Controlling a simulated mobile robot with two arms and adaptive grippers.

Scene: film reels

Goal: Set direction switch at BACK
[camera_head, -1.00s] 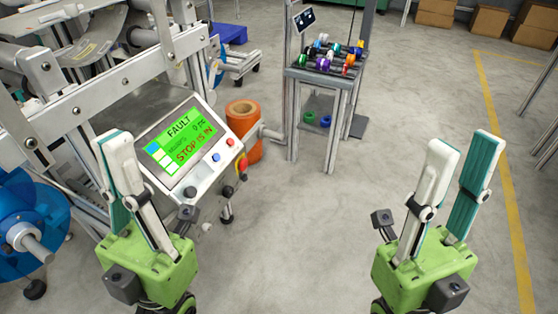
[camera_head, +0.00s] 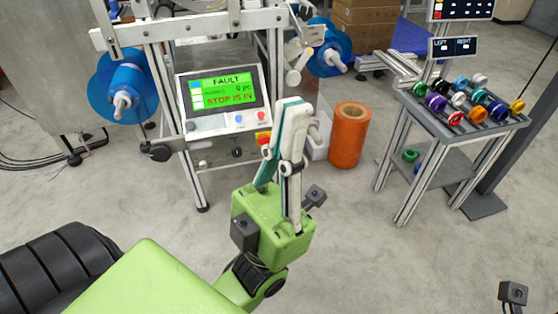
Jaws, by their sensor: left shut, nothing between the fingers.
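The control panel (camera_head: 224,98) hangs on the machine, left of centre. Its green screen (camera_head: 222,90) reads FAULT and STOP IS IN. A black knob (camera_head: 190,126) sits at its lower left, possibly the direction switch; its setting is too small to read. A blue button (camera_head: 239,119) and a red button (camera_head: 262,115) sit to its right. A red-and-yellow stop button (camera_head: 263,139) is below, partly behind my gripper. My left gripper (camera_head: 290,108) is shut and empty, fingers upward, right of the panel in the picture. My right gripper's fingers are out of view; only a small part shows at lower right.
An orange roll (camera_head: 348,140) stands on the floor right of the panel. A stand with coloured reels (camera_head: 470,118) is at the right, below a LEFT/RIGHT display (camera_head: 452,47). Blue reels (camera_head: 126,86) sit on the machine. The floor between is clear.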

